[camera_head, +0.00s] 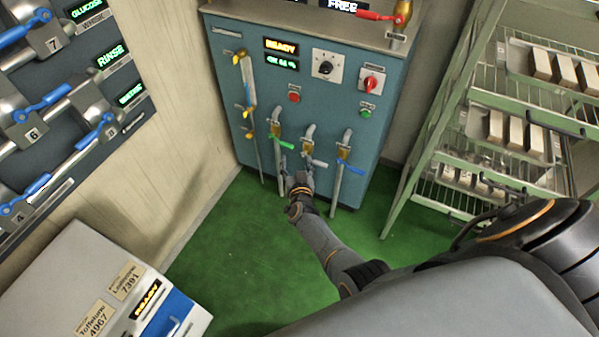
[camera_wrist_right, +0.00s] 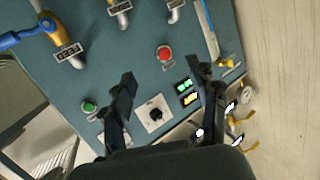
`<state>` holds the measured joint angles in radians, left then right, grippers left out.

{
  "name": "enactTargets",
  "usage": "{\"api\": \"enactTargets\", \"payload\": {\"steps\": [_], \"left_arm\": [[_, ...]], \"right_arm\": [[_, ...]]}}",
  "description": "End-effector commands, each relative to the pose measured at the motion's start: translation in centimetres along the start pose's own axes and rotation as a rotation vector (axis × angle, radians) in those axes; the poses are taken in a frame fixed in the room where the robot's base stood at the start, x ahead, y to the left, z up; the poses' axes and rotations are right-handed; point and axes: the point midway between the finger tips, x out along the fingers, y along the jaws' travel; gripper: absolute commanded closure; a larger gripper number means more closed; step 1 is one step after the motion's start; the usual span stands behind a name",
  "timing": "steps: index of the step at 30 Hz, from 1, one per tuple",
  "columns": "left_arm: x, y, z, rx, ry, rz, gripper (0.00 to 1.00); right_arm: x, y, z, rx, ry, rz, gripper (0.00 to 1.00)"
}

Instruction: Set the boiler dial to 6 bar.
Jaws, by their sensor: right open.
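The boiler is a blue cabinet (camera_head: 315,108). Its dial is a black knob (camera_head: 326,66) on a white plate, high on the front, right of two lit displays (camera_head: 281,54). The dial's numbers and setting are too small to read. My right gripper (camera_head: 297,179) is low in front of the cabinet, below the dial, by the pipes. In the right wrist view my right gripper (camera_wrist_right: 160,72) is open, and the dial (camera_wrist_right: 155,115) shows between its fingers, with nothing held. My left gripper is out of view.
Nearby are a red rotary switch (camera_head: 371,80), a red button (camera_head: 294,97) and a green button (camera_head: 366,112). Pipes with a green lever (camera_head: 283,144) and a blue lever (camera_head: 350,164) stick out below. A shelf rack (camera_head: 425,140) stands right; green floor (camera_head: 235,245) is clear at left.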

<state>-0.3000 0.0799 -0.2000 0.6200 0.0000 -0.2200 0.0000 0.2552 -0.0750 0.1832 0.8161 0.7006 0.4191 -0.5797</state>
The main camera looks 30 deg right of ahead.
Motion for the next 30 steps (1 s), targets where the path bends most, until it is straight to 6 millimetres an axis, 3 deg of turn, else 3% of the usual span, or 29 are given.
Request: {"api": "enactTargets", "payload": {"steps": [7, 25, 28, 30], "left_arm": [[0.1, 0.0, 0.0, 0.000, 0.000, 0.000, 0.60], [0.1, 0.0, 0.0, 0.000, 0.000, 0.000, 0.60], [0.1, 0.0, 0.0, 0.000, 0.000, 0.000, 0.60], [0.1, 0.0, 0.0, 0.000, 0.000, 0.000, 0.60]], "right_arm": [[-0.8, 0.0, 2.1, -0.025, -0.040, -0.030, 0.40], [-1.0, 0.0, 2.4, -0.028, -0.046, -0.034, 0.40], [-1.8, 0.1, 4.0, -0.048, -0.079, -0.053, 0.40], [-3.2, 0.3, 6.6, -0.078, -0.133, -0.086, 0.40]]}}
